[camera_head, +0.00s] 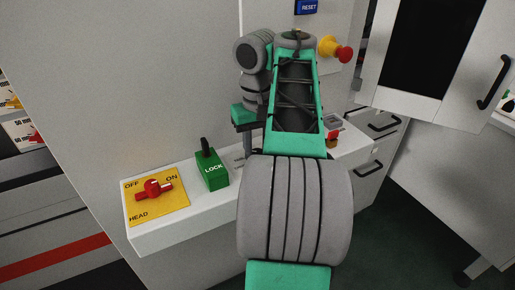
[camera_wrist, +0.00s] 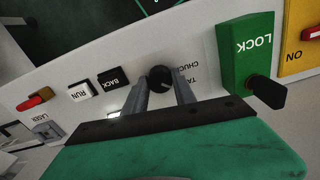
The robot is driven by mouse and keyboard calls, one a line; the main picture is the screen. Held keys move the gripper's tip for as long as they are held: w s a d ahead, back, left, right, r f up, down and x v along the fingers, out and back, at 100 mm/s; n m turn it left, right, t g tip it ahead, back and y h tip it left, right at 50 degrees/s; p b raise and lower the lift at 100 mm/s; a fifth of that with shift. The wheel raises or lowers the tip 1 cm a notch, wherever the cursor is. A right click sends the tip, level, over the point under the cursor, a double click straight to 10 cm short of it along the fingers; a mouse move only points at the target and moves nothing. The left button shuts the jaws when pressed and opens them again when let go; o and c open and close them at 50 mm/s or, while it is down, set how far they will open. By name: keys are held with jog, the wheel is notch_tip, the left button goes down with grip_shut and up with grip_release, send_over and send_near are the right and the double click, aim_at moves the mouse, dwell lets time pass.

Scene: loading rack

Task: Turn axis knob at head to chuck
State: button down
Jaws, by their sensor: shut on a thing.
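The axis knob (camera_wrist: 161,77) is a dark round knob on the white panel, in the middle of the wrist view. My gripper (camera_wrist: 162,85) has its two grey fingers on either side of it and is shut on it. The label CHUCK and part of a label starting TA show on the panel to the right of the fingers. In the head view my gripper (camera_head: 246,146) points down at the panel just right of the green LOCK box, and I cannot make out the knob there. The direction the knob points cannot be told.
The green LOCK box (camera_head: 213,171) with its black lever stands close beside my gripper. A yellow HEAD plate (camera_head: 150,213) with a red switch (camera_head: 153,188) lies farther left. BACK (camera_wrist: 112,79) and RUN (camera_wrist: 80,92) buttons are on the other side. A red emergency button (camera_head: 344,54) sits behind.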

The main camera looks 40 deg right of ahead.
jog(key=shift+n, duration=0.3)
jog(key=n, duration=0.3)
jog(key=shift+b, duration=0.4)
jog(key=n, duration=0.4)
jog(key=shift+n, duration=0.3)
jog(key=c, duration=1)
grip_release()
jog(key=shift+r, duration=0.1)
